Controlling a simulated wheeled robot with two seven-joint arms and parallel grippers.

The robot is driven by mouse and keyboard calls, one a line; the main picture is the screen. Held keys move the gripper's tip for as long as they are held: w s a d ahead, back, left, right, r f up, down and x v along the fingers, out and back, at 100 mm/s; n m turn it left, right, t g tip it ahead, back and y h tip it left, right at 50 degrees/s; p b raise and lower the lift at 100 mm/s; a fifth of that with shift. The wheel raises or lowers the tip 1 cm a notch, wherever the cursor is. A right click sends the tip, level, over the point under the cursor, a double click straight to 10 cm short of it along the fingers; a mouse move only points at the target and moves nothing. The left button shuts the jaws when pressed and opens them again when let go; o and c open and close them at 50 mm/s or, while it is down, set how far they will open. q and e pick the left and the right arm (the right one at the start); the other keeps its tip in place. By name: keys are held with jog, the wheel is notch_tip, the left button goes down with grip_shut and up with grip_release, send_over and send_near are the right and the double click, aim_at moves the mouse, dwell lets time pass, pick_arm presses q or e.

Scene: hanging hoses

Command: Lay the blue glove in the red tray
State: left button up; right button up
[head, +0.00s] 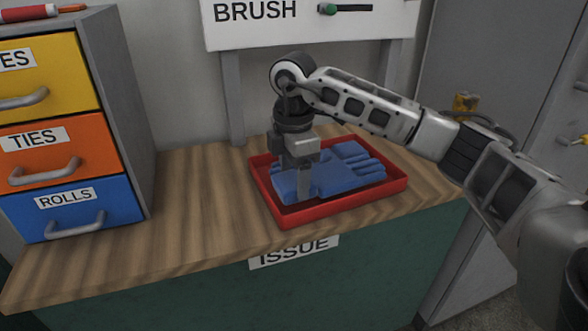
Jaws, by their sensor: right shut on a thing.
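The blue glove (345,174) is inside the red tray (340,212), its fingers pointing right. It looks flat and low in the tray, but I cannot tell whether all of it touches the tray floor. The tray stands on the wooden counter top. My right gripper (304,192) points down over the left part of the tray and is shut on the glove near its left end. The gripper hides part of the glove and of the tray's back left side. My left gripper is not in view.
A cabinet with yellow, orange and blue drawers (70,207) stands on the left of the counter. A BRUSH sign board (300,28) is behind the tray on posts. The wooden counter (190,210) is clear between cabinet and tray. A grey locker is at the right.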

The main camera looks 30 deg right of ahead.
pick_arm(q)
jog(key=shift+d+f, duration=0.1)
pick_arm(e)
jog(key=shift+f, duration=0.35)
jog(key=o, duration=1.1)
jog(key=shift+c, duration=0.2)
pick_arm(q)
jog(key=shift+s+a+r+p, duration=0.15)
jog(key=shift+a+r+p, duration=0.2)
jog(key=shift+p, duration=0.8)
pick_arm(e)
notch_tip(320, 180, up, 16)
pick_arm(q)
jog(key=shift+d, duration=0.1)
